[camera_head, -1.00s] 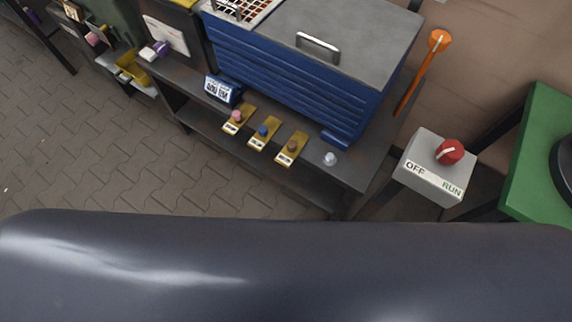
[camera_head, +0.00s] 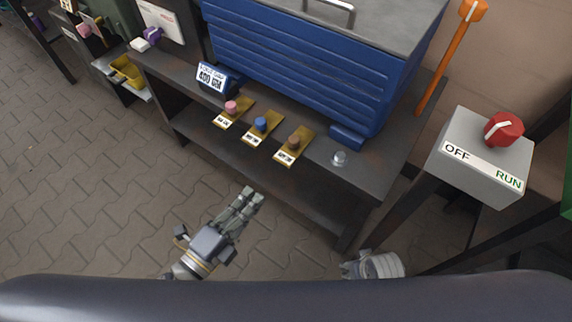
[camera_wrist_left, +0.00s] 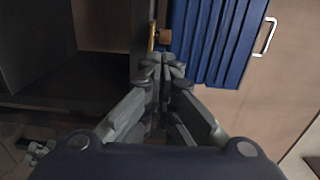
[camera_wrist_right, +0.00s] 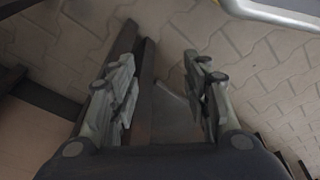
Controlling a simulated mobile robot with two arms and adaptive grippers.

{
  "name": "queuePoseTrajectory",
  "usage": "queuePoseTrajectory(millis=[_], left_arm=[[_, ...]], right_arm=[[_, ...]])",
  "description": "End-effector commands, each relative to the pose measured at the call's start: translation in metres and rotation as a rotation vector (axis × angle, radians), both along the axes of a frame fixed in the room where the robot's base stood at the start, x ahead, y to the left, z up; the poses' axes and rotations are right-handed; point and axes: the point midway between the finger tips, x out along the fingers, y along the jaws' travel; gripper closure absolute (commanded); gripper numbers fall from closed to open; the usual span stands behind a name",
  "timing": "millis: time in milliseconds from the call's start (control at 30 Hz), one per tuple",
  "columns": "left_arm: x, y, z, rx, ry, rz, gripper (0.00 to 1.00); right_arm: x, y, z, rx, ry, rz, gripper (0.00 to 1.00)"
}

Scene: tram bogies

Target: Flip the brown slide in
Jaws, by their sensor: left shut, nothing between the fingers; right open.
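Three yellow slide plates lie in a row on the dark bench's front edge in the head view, with a pink, a blue and a brown knob. The brown slide (camera_head: 294,141) is the rightmost. In the left wrist view a brown block (camera_wrist_left: 165,37) shows just beyond the fingertips. My left gripper (camera_head: 252,197) is shut and empty, below and in front of the bench edge, apart from the slides; it also shows in the left wrist view (camera_wrist_left: 163,62).
A blue ribbed chest (camera_head: 290,60) stands behind the slides, with a small labelled display (camera_head: 211,77) at its left. A clear knob (camera_head: 339,158) sits right of the slides. A grey OFF/RUN switch box (camera_head: 482,160) stands at the right.

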Motion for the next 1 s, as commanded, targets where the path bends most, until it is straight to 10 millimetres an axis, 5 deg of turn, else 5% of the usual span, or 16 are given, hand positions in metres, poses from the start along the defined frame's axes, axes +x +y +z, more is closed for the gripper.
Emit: queuePoseTrajectory(millis=[567,1000], left_arm=[[0.005,-0.007,0.007,0.009,-0.03,-0.012,1.0],[0.064,-0.05,0.008,0.009,-0.03,-0.013,1.0]], right_arm=[[0.001,0.0,0.001,-0.001,-0.002,0.0,0.56],[-0.003,-0.001,-0.011,-0.001,0.003,0.001,0.56]])
